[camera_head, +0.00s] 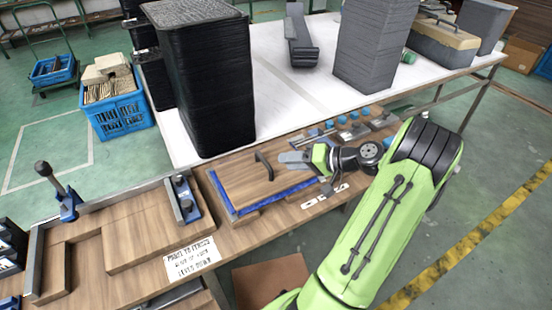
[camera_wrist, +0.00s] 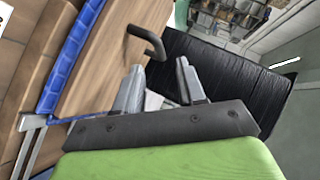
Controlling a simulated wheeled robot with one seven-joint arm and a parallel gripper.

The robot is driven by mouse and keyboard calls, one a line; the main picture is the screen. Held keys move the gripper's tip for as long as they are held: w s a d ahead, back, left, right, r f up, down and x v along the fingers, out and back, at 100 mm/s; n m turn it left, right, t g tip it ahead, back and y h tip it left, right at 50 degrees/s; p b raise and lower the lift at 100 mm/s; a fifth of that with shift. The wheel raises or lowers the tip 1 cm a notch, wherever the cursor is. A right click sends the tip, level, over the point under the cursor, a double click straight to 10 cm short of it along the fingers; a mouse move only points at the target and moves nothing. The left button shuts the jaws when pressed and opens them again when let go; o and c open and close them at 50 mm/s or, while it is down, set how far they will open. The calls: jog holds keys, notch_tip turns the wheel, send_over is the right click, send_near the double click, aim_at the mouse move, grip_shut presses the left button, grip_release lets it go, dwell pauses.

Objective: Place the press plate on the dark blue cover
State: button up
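The press plate (camera_head: 240,180) is a wooden board with a black bar handle (camera_head: 264,166). It lies on the dark blue cover (camera_head: 276,199), whose edge shows along the plate's left and front sides. The plate (camera_wrist: 105,50) and cover (camera_wrist: 66,62) also show in the wrist view. My gripper (camera_head: 284,161) is just right of the handle, above the plate's right end. In the wrist view its two fingers (camera_wrist: 159,78) stand apart with nothing held between them. The handle (camera_wrist: 148,42) is beyond the fingertips, apart from them.
A tall black stack (camera_head: 208,85) stands behind the plate, and a grey stack (camera_head: 375,45) farther right. A wooden fixture (camera_head: 120,240) with a lever (camera_head: 60,190) and a clamp (camera_head: 184,198) is at left. Small blue-topped parts (camera_head: 345,130) lie behind my gripper. A sign (camera_head: 192,258) lies in front.

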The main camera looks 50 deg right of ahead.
jog(key=p+v, duration=0.1)
jog(key=v, duration=0.5)
jog(key=w+a+r+n+g+h, duration=0.1)
jog(key=w+a+r+n+g, duration=0.15)
jog(key=a, duration=0.45)
jog(key=w+a+r+n+g, duration=0.2)
jog(key=a+g, duration=0.1)
jog(key=a, duration=0.5)
jog(key=w+a+r+n+g+h, duration=0.1)
jog(key=w+a+r+n+g, duration=0.1)
jog(key=a, duration=0.5)
jog(key=s+a+r+n+h, duration=0.1)
jog(key=s+a, duration=0.3)
jog(key=s, duration=0.3)
jog(key=s+a+r+n+h, duration=0.1)
jog(key=s+a+r+h, duration=0.1)
jog(key=s+a, duration=0.3)
jog(key=shift+s+a+t, duration=0.3)
jog(key=shift+s+t, duration=0.05)
jog(key=shift+s, duration=0.85)
